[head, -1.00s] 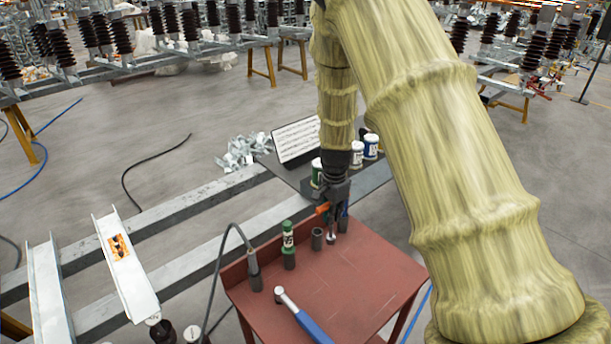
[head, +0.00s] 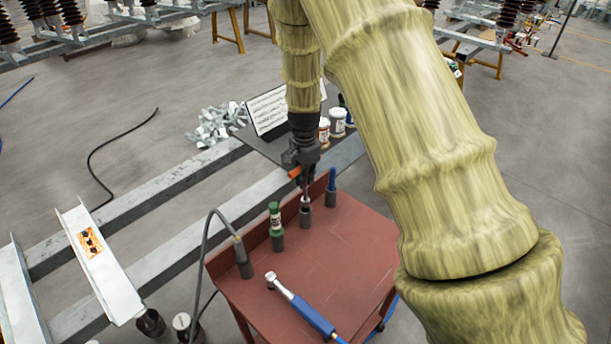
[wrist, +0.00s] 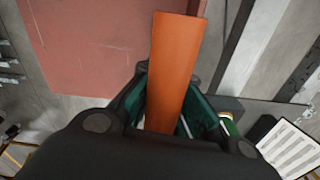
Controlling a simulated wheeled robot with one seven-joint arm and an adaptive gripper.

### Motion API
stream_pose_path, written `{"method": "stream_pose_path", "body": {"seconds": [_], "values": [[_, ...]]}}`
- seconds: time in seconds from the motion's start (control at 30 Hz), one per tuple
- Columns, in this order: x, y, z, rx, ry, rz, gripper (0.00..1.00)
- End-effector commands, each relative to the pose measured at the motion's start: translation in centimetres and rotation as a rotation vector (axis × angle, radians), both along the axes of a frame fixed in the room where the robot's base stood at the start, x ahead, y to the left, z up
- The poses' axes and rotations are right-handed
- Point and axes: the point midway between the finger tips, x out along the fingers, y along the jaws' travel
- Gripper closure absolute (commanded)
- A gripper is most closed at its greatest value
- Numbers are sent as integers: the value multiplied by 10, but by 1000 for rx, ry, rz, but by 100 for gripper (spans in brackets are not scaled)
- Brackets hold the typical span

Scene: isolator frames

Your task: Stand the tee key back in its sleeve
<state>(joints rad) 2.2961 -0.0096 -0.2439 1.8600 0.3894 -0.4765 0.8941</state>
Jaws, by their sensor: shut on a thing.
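The tee key shows its orange crossbar (head: 295,172) between the jaws of my gripper (head: 303,180) in the head view. In the wrist view the orange bar (wrist: 175,65) sticks out from between the dark fingers (wrist: 165,110). My gripper is shut on the tee key, with the shank pointing down. The pale lower end of the shank is at the mouth of a dark grey sleeve (head: 305,216) on the red table. I cannot tell whether the tip is inside the mouth or just above or behind it.
On the red table (head: 335,255), a green-topped tool (head: 275,217) stands left of the sleeve and a blue-handled one (head: 331,182) stands right. A cabled tool (head: 242,258) is at the left edge. A blue-handled wrench (head: 305,308) lies in front. White jars (head: 337,122) stand behind.

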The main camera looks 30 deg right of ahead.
Motion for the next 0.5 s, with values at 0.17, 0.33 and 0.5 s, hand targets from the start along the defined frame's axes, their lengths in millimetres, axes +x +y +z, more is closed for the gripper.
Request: {"method": "stream_pose_path", "body": {"seconds": [0.17, 0.33, 0.5], "values": [[0, -1, 1, 0, -1, -2, 100], [-1, -1, 1, 0, 0, -2, 100], [-4, 0, 1, 0, 0, -2, 100]]}}
